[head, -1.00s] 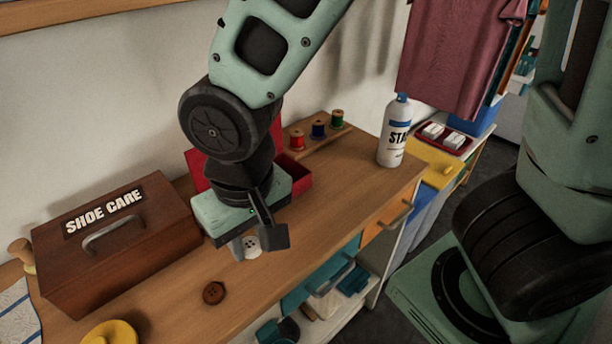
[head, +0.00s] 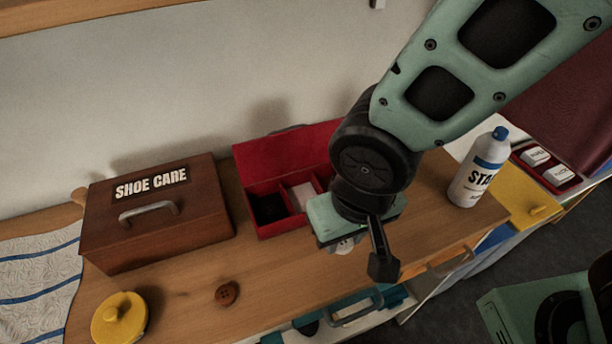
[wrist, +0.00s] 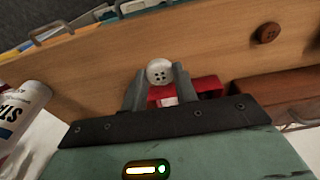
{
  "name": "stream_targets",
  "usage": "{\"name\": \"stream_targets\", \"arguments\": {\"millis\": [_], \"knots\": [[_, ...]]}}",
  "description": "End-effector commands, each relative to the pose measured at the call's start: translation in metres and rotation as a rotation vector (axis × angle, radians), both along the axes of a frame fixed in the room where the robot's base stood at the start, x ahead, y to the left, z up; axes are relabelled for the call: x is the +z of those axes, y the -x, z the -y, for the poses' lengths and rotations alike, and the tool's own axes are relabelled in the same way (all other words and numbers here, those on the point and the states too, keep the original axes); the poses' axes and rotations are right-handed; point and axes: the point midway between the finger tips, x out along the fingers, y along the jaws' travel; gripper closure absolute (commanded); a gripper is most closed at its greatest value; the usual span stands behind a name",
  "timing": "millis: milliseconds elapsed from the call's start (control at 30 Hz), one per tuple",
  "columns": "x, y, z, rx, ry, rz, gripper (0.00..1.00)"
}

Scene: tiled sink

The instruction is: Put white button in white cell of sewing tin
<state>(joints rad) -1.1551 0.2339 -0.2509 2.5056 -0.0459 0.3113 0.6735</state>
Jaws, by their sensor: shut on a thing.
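The white button (wrist: 159,71), round with several holes, is held between the fingertips of my gripper (wrist: 160,82) in the wrist view. In the head view, the button (head: 344,246) shows partly below my gripper (head: 352,248). The open red sewing tin (head: 264,229) stands on the counter with its lid raised at the back. Its left cell (head: 267,206) is dark and its middle cell (head: 302,195) is white. My gripper is above the counter, at the tin's front right, and hides the tin's right end. Part of the tin also shows behind the fingers in the wrist view (wrist: 208,84).
A brown button (head: 227,293) lies on the wooden counter (head: 185,275). A brown shoe care box (head: 155,225) stands left of the tin, with a yellow knobbed object (head: 120,318) at the front left. A spray-style bottle (head: 478,172) stands at the right. Front-middle counter is mostly clear.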

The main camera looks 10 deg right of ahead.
Motion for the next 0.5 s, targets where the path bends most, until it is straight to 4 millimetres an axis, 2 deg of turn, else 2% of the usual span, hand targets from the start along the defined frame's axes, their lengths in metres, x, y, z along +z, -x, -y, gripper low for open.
{"name": "stream_targets", "arguments": {"millis": [33, 100, 500], "knots": [[-0.002, -0.015, -0.002, -0.01, -0.001, 0.001, 0.95], [-0.002, -0.032, -0.008, -0.009, 0.001, 0.0, 0.95], [-0.001, -0.125, -0.036, -0.005, -0.001, 0.0, 0.95]]}}
